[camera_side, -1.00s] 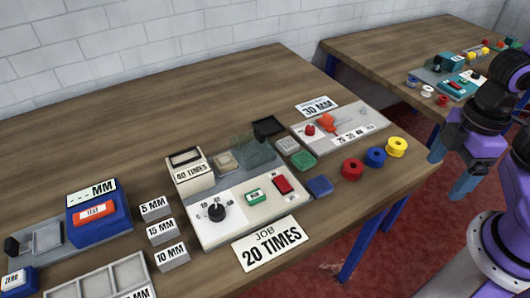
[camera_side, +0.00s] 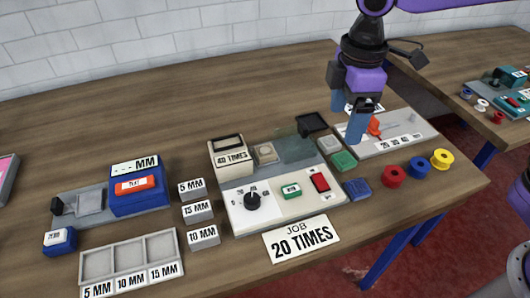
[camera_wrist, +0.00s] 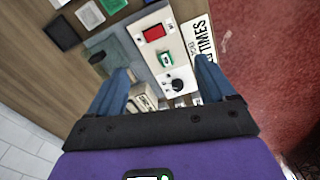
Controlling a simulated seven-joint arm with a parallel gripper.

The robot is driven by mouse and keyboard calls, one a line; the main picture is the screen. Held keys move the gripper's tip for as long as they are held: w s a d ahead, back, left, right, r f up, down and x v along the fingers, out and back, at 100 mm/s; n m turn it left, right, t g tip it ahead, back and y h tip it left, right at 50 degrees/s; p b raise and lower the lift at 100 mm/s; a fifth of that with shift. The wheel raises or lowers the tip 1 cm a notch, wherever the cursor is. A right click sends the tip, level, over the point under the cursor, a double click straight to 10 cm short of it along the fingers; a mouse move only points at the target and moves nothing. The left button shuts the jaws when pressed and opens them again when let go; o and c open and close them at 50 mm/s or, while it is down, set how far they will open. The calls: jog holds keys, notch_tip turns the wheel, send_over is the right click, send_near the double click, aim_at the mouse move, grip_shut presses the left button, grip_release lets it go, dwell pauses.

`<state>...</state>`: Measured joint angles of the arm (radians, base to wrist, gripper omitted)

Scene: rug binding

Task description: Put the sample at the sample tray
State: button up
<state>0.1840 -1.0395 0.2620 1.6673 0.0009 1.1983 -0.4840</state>
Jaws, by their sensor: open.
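No piece is marked as the sample. Small square pads lie by the grey machine: a grey one (camera_side: 329,143), a green one (camera_side: 343,161), a blue one (camera_side: 357,189) and a beige one (camera_side: 265,153). No tray is labelled as the sample tray. A grey three-compartment tray (camera_side: 88,262) marked 5 MM, 10 MM and 15 MM is at front left, and a small black tray (camera_side: 311,123) is behind the machine. My gripper (camera_side: 355,124) is open and empty, fingers down, near the back-right board. The wrist view shows its parted fingers (camera_wrist: 162,68) over the machine.
The machine (camera_side: 272,204) has a dial, a green button and a red button. Labelled blocks (camera_side: 192,189) and a blue MM gauge (camera_side: 140,188) stand at left. Red, blue and yellow spools (camera_side: 393,176) stand at right. The table's back left is clear.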

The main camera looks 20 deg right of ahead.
jog(key=w+a+n, duration=0.1)
jog(key=w+a, duration=0.6)
jog(key=w, duration=0.2)
jog(key=n, duration=0.2)
send_over(258, 152)
jog(key=f, duration=0.9)
jog(key=d+f, duration=0.1)
jog(key=f, duration=0.4)
jog(key=shift+s+f, duration=0.2)
jog(key=shift+f, duration=0.05)
jog(key=shift+w+a+f, duration=0.1)
jog(key=shift+a+f, duration=0.1)
jog(key=shift+f, duration=0.7)
jog(key=shift+w+a+f, duration=0.1)
jog(key=shift+a+f, duration=0.05)
jog(key=shift+f, duration=0.7)
jog(key=shift+a+f, duration=0.2)
jog(key=shift+f, duration=0.7)
jog(key=c, duration=1.2)
jog(key=shift+r, duration=0.1)
